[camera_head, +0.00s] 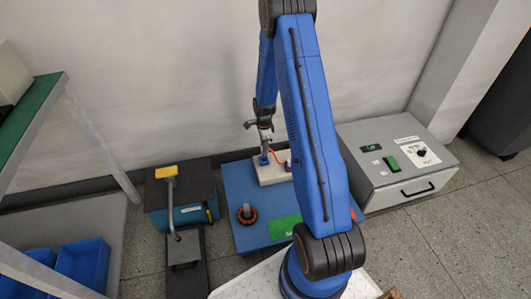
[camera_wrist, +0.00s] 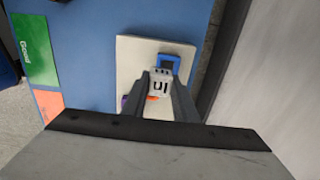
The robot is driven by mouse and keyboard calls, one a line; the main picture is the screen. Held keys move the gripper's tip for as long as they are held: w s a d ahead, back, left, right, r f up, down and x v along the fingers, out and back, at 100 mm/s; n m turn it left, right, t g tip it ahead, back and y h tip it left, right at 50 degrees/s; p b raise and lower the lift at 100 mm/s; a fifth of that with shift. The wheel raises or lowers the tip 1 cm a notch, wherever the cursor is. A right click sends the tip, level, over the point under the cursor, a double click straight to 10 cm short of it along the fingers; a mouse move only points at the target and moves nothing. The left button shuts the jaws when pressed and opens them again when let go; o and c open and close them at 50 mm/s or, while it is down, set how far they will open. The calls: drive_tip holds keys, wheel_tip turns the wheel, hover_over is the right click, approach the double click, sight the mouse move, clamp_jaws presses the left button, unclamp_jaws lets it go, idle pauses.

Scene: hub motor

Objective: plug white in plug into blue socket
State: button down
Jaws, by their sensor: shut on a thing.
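My gripper (camera_wrist: 160,92) is shut on the white plug (camera_wrist: 161,80), which shows between the fingertips in the wrist view with dark markings on its face. The blue socket (camera_wrist: 169,61) stands on a white board (camera_wrist: 131,55), just beyond the plug in the picture. The plug's top edge looks very close to the socket or overlaps its lower part. I cannot tell whether they touch. In the head view my gripper (camera_head: 264,157) points down over the white board (camera_head: 272,177), and the plug is too small to make out.
The board lies on a blue tabletop (camera_head: 238,189). A grey box with a handle (camera_head: 392,160) stands right, a dark box (camera_head: 186,196) left. A wall is close behind.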

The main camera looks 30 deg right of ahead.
drive_tip(key=shift+w+d, duration=0.15)
drive_tip(key=shift+w, duration=0.3)
drive_tip(key=shift+w+d+f, duration=0.1)
drive_tip(key=shift+w+f, duration=0.25)
drive_tip(key=shift+f, duration=1.15)
drive_tip(key=shift+f, duration=0.1)
drive_tip(key=shift+f, duration=0.5)
drive_tip(key=shift+f, duration=0.15)
drive_tip(key=shift+f, duration=0.3)
drive_tip(key=shift+f, duration=0.75)
idle(2.8)
idle(0.4)
